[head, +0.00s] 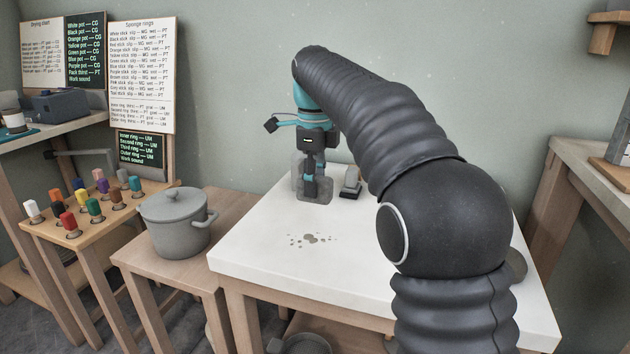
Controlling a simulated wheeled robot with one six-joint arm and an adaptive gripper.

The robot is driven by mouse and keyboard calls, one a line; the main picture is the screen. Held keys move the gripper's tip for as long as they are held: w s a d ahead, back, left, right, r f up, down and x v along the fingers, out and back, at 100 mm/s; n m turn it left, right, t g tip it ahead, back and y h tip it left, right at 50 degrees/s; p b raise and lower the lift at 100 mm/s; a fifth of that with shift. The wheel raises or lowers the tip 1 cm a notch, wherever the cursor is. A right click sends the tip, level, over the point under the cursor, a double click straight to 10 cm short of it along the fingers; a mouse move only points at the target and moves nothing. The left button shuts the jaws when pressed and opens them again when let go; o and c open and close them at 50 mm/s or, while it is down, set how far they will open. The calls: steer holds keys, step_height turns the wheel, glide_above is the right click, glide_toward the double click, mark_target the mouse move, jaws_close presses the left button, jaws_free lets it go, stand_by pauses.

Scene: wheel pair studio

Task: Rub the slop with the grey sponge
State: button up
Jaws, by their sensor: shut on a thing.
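The slop (311,239) is a patch of grey-brown spots and splashes on the white table top (265,255), left of my arm in the head view. My gripper (311,182) is beyond it, toward the back edge of the table, pointing down. It is shut on a grey block, which looks like the grey sponge (316,194). The sponge is low, at or just above the table top; I cannot tell whether it touches. My gripper covers part of it. The sponge is apart from the slop.
A small dark and light object (350,183) stands right of my gripper. A lidded grey pot (176,222) stands on a lower wooden table at left. Several coloured sticks (95,208) stand in a rack further left. The table's front left is clear; my arm hides its right.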

step_height(320, 180, down, 7)
steer(key=b, duration=0.4)
steer(key=shift+f, duration=0.1)
steer(key=shift+s+a+b, duration=0.15)
steer(key=shift+s+a, duration=0.2)
steer(key=shift+s, duration=0.6)
steer(key=shift+s+a+b, duration=0.1)
steer(key=shift+s+a, duration=0.25)
steer(key=shift+s, duration=0.6)
steer(key=shift+s+a+b, duration=0.15)
steer(key=shift+s+a, duration=0.2)
steer(key=shift+s, duration=0.6)
steer(key=shift+r, duration=0.2)
steer(key=shift+w+d+r+p, duration=0.1)
steer(key=shift+w+d+p, duration=0.1)
steer(key=shift+w+p, duration=0.35)
steer(key=shift+w+d+p, duration=0.3)
steer(key=shift+w+p, duration=0.4)
steer(key=shift+p, duration=0.15)
steer(key=shift+w, duration=0.2)
steer(key=shift+f, duration=0.7)
